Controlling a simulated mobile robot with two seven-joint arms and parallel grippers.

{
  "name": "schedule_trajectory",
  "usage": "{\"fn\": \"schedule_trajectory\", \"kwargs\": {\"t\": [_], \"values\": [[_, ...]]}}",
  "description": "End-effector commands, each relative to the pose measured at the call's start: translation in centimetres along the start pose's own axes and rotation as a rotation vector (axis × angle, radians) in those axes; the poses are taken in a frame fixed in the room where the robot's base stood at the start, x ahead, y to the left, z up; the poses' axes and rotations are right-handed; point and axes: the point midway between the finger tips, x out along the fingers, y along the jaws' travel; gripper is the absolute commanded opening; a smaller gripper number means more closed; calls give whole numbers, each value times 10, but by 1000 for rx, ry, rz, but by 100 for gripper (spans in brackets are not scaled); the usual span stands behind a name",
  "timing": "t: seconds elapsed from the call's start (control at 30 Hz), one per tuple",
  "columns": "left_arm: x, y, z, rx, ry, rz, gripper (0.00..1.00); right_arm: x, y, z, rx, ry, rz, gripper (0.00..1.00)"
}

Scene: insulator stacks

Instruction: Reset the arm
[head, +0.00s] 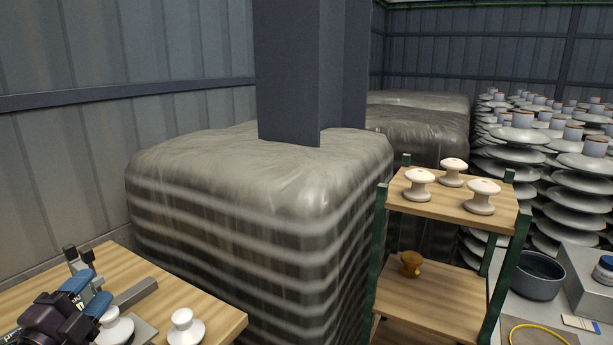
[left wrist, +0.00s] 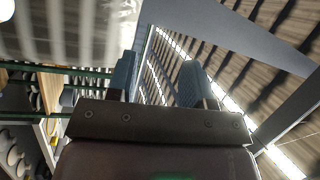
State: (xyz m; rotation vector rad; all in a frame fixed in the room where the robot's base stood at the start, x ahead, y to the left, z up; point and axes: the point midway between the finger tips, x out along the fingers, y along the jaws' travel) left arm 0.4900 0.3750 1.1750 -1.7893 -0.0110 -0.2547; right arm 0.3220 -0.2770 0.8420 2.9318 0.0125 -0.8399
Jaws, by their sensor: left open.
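My left arm comes in at the lower left of the head view. Its gripper (head: 80,258) points up, away from the wooden table (head: 215,308), with its fingers apart and nothing between them. In the left wrist view the two fingers of this gripper (left wrist: 157,78) also stand apart and empty, with the wall and roof beams behind them. A white insulator (head: 184,328) stands upright on the table to the right of the arm. Another white insulator (head: 114,328) is partly hidden beside the arm. My right gripper is not in view.
A wooden shelf (head: 440,207) with green posts carries three white insulators on top and a brown one (head: 411,264) below. A wrapped pallet (head: 260,190) stands behind the table. Stacked insulators (head: 520,165) and a dark bowl (head: 537,275) are at the right.

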Motion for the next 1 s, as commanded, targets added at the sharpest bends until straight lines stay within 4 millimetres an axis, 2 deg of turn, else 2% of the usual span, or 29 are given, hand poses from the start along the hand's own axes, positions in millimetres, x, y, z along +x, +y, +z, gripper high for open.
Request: {"fn": "schedule_trajectory", "kwargs": {"t": [0.1, 0.27, 0.37, 0.5, 0.7, 1.0], "values": [[-27, 34, 12, -196, -212, 54, 47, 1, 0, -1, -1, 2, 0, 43], [-72, 83, 18, -437, -493, 165, 47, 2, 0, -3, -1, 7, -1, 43], [-105, 114, 13, -578, -662, 253, 47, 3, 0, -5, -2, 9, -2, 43], [-152, 152, -4, -755, -879, 396, 47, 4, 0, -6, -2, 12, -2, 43], [-199, 181, -33, -909, -1069, 556, 47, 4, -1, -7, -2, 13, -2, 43], [-240, 199, -68, -1040, -1226, 725, 47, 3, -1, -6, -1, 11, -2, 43]]}}
